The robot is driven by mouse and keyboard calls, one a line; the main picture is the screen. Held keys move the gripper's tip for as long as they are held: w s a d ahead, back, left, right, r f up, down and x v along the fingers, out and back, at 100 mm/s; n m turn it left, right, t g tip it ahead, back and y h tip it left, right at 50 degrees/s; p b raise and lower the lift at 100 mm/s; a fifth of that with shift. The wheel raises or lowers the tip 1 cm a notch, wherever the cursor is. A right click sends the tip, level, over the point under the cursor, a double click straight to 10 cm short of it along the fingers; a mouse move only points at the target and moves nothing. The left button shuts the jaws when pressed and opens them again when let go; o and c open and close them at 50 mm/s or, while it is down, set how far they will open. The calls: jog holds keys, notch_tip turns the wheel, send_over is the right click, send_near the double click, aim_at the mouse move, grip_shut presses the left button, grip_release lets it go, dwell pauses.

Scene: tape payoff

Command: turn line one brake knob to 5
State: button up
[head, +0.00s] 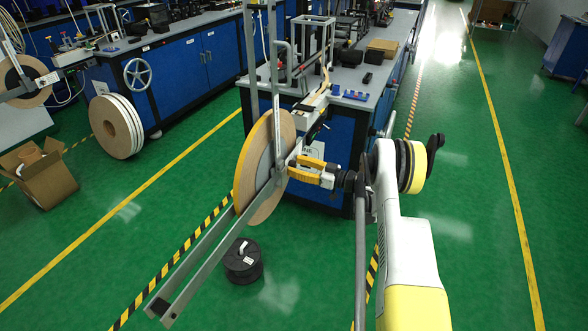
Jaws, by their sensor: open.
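The tape reel (246,180), a large brown disc with a yellow rim, stands upright on a grey metal payoff frame (205,265). My gripper (290,168), with yellow fingers, reaches in from the right at hub height, close to the frame's upright and the reel's face. Its fingers are apart and point left. The brake knob cannot be made out; the fingers and the frame cover the hub area. I cannot tell whether the fingers touch anything, and no scale or number can be read.
A blue machine bench (335,140) stands right behind the frame, with a label plate partly hidden by my arm. A black cylinder (243,262) sits on the floor under the frame. A second reel (117,127) and a cardboard box (42,178) are at left. The green floor at right is clear.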

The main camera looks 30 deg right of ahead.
jog(key=shift+w+a, duration=0.15)
jog(key=shift+w, duration=0.15)
grip_shut()
